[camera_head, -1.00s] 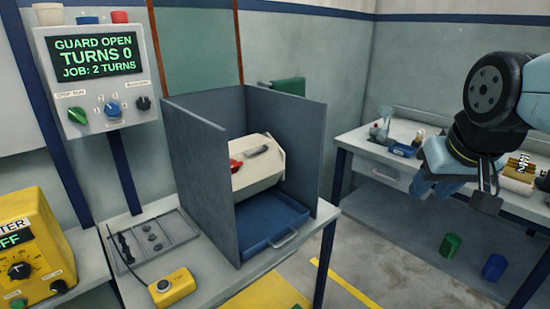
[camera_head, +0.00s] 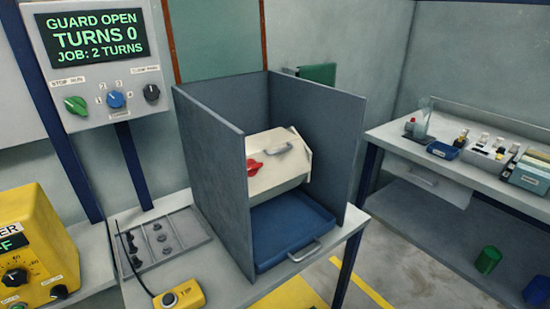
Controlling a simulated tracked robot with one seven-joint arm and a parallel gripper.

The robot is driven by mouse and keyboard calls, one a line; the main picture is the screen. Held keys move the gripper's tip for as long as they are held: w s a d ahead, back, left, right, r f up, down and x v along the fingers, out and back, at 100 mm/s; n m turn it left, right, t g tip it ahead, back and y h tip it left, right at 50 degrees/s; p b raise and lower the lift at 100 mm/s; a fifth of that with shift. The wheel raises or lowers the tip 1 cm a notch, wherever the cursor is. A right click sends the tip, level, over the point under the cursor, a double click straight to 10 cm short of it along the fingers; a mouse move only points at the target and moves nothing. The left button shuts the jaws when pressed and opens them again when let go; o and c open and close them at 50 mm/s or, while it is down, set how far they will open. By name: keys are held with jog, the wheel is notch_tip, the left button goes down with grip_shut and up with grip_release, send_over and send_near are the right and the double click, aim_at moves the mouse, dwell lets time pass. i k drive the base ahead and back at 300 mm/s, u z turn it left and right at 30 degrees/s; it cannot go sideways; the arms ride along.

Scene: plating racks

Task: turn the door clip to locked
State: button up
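A red clip (camera_head: 254,167) sits on the left part of the front of a cream barrel (camera_head: 275,181). It looks like the door clip; its lever lies roughly level in the picture, and I cannot read whether it is locked. A grey bar handle (camera_head: 277,149) is on the same barrel face, to the right of the clip. The barrel stands inside a grey three-sided guard (camera_head: 222,175), above a blue tray (camera_head: 290,232) with a handle. My gripper is out of view.
A panel (camera_head: 107,88) reads guard open, turns 0, job 2 turns. A yellow pendant (camera_head: 180,297) lies on the bench (camera_head: 228,280). A yellow meter (camera_head: 33,240) stands at left. Another bench (camera_head: 390,135) holds small items at right.

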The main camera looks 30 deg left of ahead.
aim_at(253, 166)
jog(key=u, duration=0.2)
jog(key=k, duration=0.55)
jog(key=u, duration=0.35)
jog(key=i, duration=0.5)
jog(key=u, duration=0.1)
